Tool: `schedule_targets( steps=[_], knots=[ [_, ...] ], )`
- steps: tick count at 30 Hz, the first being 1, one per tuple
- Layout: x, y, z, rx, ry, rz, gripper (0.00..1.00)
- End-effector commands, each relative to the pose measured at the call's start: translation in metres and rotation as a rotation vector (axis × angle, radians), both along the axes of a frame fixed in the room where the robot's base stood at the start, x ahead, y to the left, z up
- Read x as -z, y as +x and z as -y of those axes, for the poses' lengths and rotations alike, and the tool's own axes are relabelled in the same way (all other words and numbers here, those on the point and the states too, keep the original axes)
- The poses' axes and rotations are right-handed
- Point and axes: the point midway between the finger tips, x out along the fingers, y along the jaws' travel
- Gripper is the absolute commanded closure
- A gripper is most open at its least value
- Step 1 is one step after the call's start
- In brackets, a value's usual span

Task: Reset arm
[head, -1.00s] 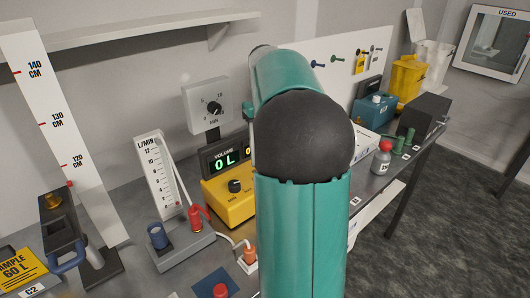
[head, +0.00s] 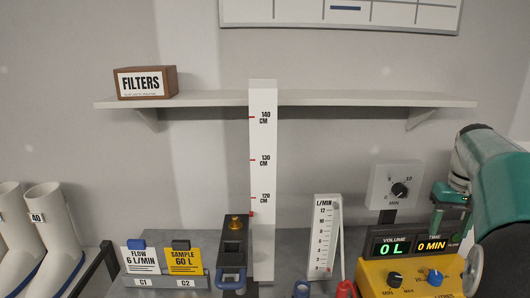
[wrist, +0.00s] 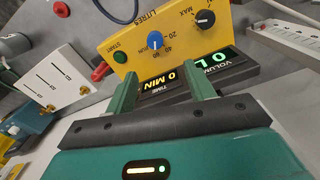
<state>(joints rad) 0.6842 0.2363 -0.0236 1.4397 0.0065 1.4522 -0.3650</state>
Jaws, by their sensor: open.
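My gripper (wrist: 165,82) is open in the wrist view, with its two green fingers apart and nothing between them. Beyond the fingers is the yellow pump box (wrist: 165,35), with a blue knob, a black knob and a green button. Its display (wrist: 185,78) reads 0 L and 0 MIN and lies close behind the fingertips; I cannot tell whether they touch it. In the head view my teal arm fills the right edge, beside the yellow box (head: 400,275) and its display (head: 412,245).
A measuring post (head: 263,190) stands at the bench's middle. A flow gauge (head: 324,235) and a dial box (head: 396,186) stand right of it. Cards (head: 146,258) are at left, near white boots (head: 45,225). A shelf (head: 330,99) with a filters box (head: 146,83) runs above.

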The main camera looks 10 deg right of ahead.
Motion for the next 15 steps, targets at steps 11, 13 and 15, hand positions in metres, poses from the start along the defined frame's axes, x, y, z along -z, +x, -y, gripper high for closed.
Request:
schedule_targets(
  steps=[11,13,15],
  knots=[
    [-0.017,-0.017,-0.159,-0.131,-0.080,0.156,0.46],
    [-0.014,-0.027,-0.188,-0.156,-0.090,0.193,0.46],
    [-0.010,-0.039,-0.215,-0.182,-0.097,0.229,0.46]
  ],
)
